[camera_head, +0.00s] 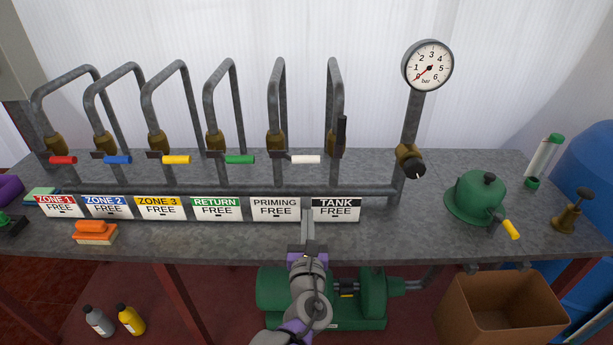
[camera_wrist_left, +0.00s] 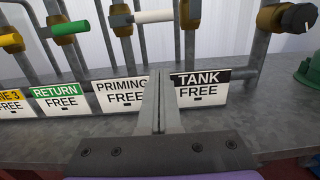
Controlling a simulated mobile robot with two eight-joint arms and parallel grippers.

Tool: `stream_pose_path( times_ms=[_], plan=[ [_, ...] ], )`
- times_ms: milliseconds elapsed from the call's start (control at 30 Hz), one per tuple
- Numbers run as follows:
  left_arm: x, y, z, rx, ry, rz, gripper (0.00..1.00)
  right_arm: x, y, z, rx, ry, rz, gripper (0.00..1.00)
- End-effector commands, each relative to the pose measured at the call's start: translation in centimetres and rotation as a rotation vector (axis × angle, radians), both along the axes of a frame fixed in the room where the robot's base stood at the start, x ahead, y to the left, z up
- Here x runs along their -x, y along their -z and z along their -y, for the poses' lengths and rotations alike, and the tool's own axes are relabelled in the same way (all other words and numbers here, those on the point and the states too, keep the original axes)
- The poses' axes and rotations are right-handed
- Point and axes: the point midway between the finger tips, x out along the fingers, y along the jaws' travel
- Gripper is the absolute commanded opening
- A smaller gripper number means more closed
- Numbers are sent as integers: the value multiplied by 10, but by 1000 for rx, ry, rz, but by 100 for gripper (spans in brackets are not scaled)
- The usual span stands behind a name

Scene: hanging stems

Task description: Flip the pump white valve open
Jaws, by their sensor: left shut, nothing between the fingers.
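The white valve handle (camera_head: 305,159) lies horizontally, pointing right from its brass valve body (camera_head: 276,145) on the pipe above the PRIMING FREE sign (camera_head: 276,208). In the left wrist view the white handle (camera_wrist_left: 153,17) shows at the top, above and a little left of the fingers. My left gripper (camera_head: 308,214) is shut and empty, in front of the sign row between PRIMING and TANK. It is below the white handle and apart from it. The closed fingers also show in the left wrist view (camera_wrist_left: 160,76). My right gripper is not in view.
The black tank handle (camera_head: 342,131) stands upright just right of the white one; the green handle (camera_head: 239,160) is to its left. A gauge (camera_head: 428,66) and a black knob (camera_head: 413,166) stand farther right.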

Motion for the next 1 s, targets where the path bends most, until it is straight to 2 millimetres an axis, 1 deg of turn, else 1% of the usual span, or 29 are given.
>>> stream_pose_path(
  times_ms=[167,267,367,600,733,833,1000],
  plan=[
    [-2,0,-1,2,-2,0,0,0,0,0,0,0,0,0],
    [-10,-1,-1,1,-3,0,0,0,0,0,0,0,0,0],
    [-25,-1,-1,2,-3,0,0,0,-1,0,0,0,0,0],
    [-77,-4,-2,2,-5,-1,0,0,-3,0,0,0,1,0],
    [-103,-5,-1,2,-4,-1,0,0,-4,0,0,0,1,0],
    [-104,-24,-1,3,-2,0,0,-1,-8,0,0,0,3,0],
    [-107,-40,-1,3,-2,-1,0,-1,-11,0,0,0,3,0]
  ],
)
